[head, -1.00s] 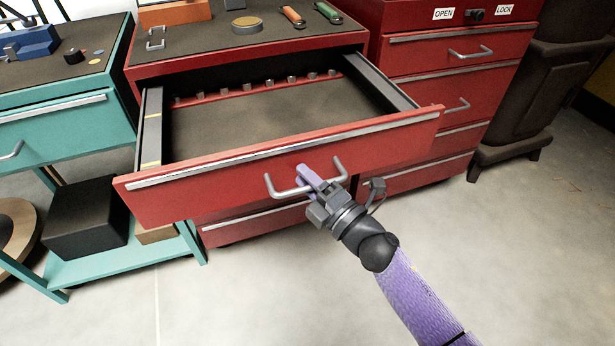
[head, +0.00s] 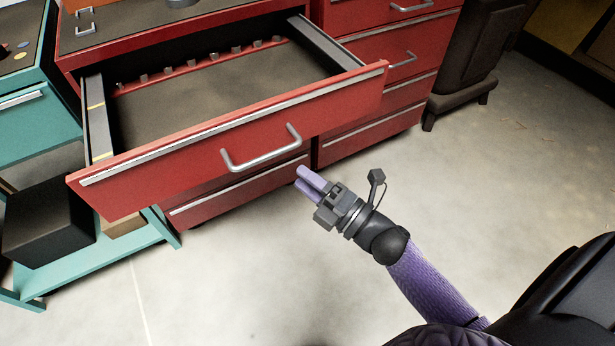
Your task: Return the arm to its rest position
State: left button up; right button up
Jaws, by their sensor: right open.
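My right gripper (head: 310,180) has purple fingers and a grey wrist. It is open and empty, in front of the red cabinet and a little below and to the right of the drawer handle. It is apart from the handle. The right arm (head: 430,285) reaches in from the lower right. The red drawer (head: 330,104) stands pulled out, with its metal handle (head: 262,158) bare. My left gripper is not in view.
The open drawer holds a row of small metal pieces (head: 192,64) at its back. A teal cart (head: 90,272) with a black box (head: 45,222) stands at the left. A dark stove-like object (head: 480,60) stands at the upper right. The floor (head: 520,170) at right is clear.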

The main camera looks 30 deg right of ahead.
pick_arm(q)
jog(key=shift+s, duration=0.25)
pick_arm(e)
jog(key=s+d+f+m+g+h+p, duration=0.2)
jog(key=s+f+m+g+h+p, duration=0.25)
jog(key=f, duration=0.45)
jog(key=s+d+f+m+g+h+p, duration=0.1)
jog(key=s+d+f+m+g+h, duration=0.15)
jog(key=s+f+m, duration=0.45)
pick_arm(q)
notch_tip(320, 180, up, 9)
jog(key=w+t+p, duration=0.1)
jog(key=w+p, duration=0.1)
jog(key=p, duration=0.2)
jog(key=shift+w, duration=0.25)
pick_arm(e)
jog(key=s+f+m+g, duration=0.3)
jog(key=s+g, duration=0.1)
jog(key=s, duration=0.5)
jog(key=s+f+m+g+h, duration=0.1)
jog(key=s+f+m+g, duration=0.2)
jog(key=s, duration=0.7)
jog(key=s+f+m+g+h, duration=0.1)
jog(key=s+f+m+g, duration=0.2)
jog(key=s, duration=0.6)
jog(key=shift+s+f+m+g, duration=0.25)
jog(key=shift+f+m+g, duration=0.15)
jog(key=shift+g, duration=0.5)
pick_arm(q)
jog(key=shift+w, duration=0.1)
